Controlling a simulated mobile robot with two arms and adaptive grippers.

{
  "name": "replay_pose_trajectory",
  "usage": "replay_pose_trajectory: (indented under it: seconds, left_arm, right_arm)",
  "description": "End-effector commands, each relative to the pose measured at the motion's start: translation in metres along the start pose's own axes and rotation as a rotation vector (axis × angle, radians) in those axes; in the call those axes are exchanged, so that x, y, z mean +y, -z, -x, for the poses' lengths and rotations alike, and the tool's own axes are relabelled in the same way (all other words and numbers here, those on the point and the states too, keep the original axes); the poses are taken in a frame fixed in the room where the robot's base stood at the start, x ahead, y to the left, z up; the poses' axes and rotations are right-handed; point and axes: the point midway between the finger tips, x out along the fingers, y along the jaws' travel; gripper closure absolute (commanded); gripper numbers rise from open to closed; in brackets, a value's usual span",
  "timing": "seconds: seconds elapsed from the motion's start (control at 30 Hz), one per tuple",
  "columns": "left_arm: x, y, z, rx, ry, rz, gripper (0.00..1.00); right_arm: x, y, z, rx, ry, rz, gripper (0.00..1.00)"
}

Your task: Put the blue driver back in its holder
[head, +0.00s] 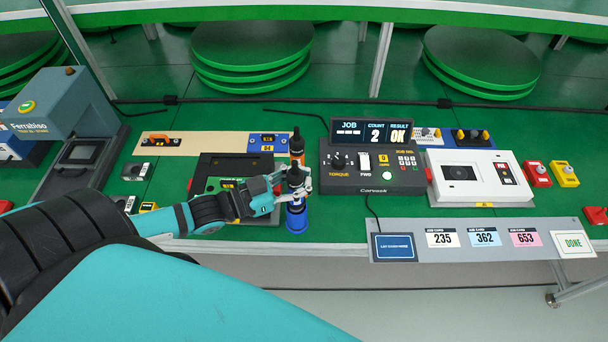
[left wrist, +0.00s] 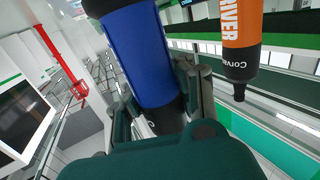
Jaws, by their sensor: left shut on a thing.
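The blue driver (head: 295,178) is upright, with a black upper part and blue below. It also shows in the left wrist view as a large blue cylinder (left wrist: 138,50) with a black end. My left gripper (head: 294,184) is shut around its black part. A blue, wider, round base (head: 297,223) shows directly below the driver, at the bench's front edge. I cannot tell whether the driver is seated in it or just above it. My right gripper is in neither view.
An orange driver (head: 297,148) stands close behind the blue one; it shows large in the left wrist view (left wrist: 240,40). A black torque controller (head: 372,180) stands close to the right. A dark fixture (head: 232,170) lies left, behind my gripper. A sign strip (head: 480,239) lines the front edge.

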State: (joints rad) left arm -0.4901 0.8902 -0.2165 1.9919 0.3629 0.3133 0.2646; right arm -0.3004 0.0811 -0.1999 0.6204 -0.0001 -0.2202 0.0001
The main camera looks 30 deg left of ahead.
Motion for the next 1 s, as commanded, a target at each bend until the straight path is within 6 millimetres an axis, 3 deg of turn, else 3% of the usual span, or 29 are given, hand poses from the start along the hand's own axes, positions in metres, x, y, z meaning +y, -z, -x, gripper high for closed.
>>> replay_pose_trajectory:
  seconds: [0.23, 0.3, 0.57, 1.0]
  left_arm:
    - [0.0001, -0.0069, -0.0007, 0.004, -0.001, -0.001, 1.0]
    - [0.0001, -0.0052, -0.0006, 0.004, -0.001, -0.001, 0.85]
    - [0.0002, -0.0061, -0.0004, 0.002, -0.001, 0.0, 0.53]
    - [0.0002, -0.0075, 0.0016, -0.002, 0.0, 0.001, 0.53]
  right_arm:
    - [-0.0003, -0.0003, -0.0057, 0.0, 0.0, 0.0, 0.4]
    - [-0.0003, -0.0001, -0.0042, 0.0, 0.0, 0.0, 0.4]
    - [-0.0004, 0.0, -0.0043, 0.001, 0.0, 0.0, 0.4]
    - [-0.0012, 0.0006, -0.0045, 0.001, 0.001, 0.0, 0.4]
